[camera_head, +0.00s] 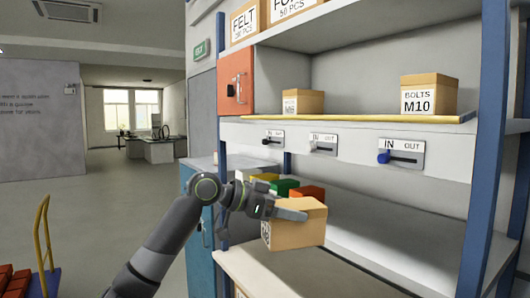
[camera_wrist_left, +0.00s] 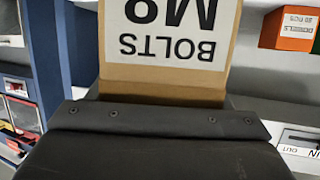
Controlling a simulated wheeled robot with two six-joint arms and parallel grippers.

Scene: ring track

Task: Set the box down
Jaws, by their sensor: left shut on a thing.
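A tan cardboard box (camera_head: 297,230) is held by my left gripper (camera_head: 292,212) in front of the rack, above the lower shelf (camera_head: 270,265). My left arm comes in from the lower left. The left gripper is shut on the box. In the left wrist view the box (camera_wrist_left: 168,88) fills the top middle, with a white label reading "BOLTS M8" upside down. Whether the box touches the lower shelf is hard to tell. My right gripper is not in view.
The upper shelf (camera_head: 360,117) carries a box marked M6 (camera_head: 303,102) and a box marked BOLTS M10 (camera_head: 430,94). Below it are several IN/OUT sliders, one with a blue knob (camera_head: 384,156). The lower shelf is bare to the right.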

